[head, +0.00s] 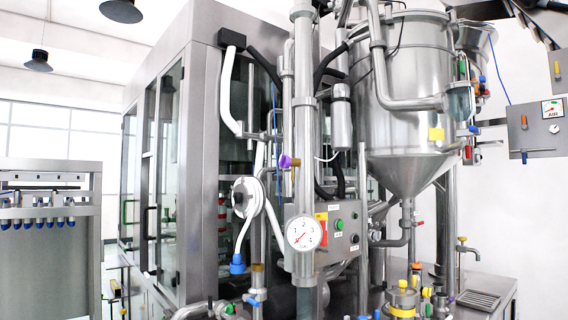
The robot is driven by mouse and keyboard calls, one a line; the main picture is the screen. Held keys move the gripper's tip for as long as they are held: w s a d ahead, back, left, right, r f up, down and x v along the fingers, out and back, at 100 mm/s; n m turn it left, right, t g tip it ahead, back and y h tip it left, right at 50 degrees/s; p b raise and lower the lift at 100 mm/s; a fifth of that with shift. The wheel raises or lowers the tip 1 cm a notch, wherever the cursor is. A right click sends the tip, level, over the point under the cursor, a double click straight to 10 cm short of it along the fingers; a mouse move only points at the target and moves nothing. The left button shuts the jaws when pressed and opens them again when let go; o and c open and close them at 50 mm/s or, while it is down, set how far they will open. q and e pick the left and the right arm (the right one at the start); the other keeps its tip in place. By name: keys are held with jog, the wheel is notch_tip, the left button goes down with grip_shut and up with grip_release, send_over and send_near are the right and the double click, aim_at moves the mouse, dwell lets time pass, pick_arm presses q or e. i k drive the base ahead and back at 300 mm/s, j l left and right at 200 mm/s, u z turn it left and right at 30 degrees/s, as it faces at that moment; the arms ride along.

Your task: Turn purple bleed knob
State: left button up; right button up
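A small purple knob (286,161) sits on the pipework left of the tall vertical steel pipe, near the middle of the head view. It is fixed to a thin horizontal fitting with an orange-brown part beside it. A white hose and a blue cable run close to its left. A second small purple part (452,298) shows low at the right, among the valves by the sink-like bench. I cannot tell which of the two is the bleed knob. Neither of my grippers is in view.
A white dial gauge (305,234) is mounted on the vertical pipe, with a control box (340,228) behind it. A large steel hopper (408,95) stands right of the pipe. A glass-doored cabinet (165,150) stands left. Pipes and valves crowd the lower middle.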

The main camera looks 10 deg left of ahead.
aim_at(285, 162)
jog(key=i+j+z, duration=0.1)
jog(key=j, duration=0.3)
jog(key=i+j+z, duration=0.1)
jog(key=i+j, duration=0.15)
jog(key=j, duration=0.2)
jog(key=i+j+z, duration=0.1)
jog(key=j, duration=0.35)
jog(key=i+j+z, duration=0.1)
jog(key=j, duration=0.35)
jog(key=i+j+z, duration=0.1)
jog(key=j, duration=0.35)
jog(key=i+j+z, duration=0.15)
jog(key=j, duration=0.35)
jog(key=i, duration=0.1)
